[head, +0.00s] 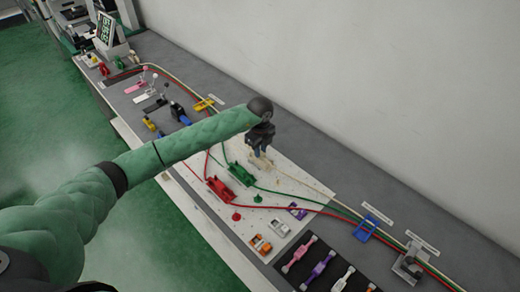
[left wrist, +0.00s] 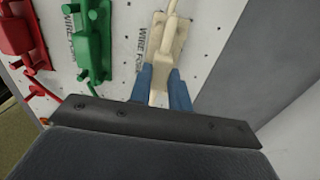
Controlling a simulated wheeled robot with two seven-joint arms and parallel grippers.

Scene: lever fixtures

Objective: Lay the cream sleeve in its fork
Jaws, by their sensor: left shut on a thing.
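The cream fork (left wrist: 178,45) stands on the white perforated board (left wrist: 122,25), to the right of the green fork in the left wrist view. In the head view the cream fork (head: 262,163) shows just under my left gripper (head: 260,149). That gripper's blue fingers (left wrist: 161,82) are shut on the cream sleeve (left wrist: 159,96), at the near end of the fork. The sleeve lines up with the fork, but I cannot tell whether it is seated or just above it. A cream wire (head: 305,183) runs off to the right. My right gripper is not in view.
A green fork (head: 240,174) and a red fork (head: 220,188) stand close by, with green and red wires. A blue clip (head: 366,228) and a dark tray of coloured parts (head: 325,265) lie to the right. A pale wall (head: 400,90) bounds the back.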

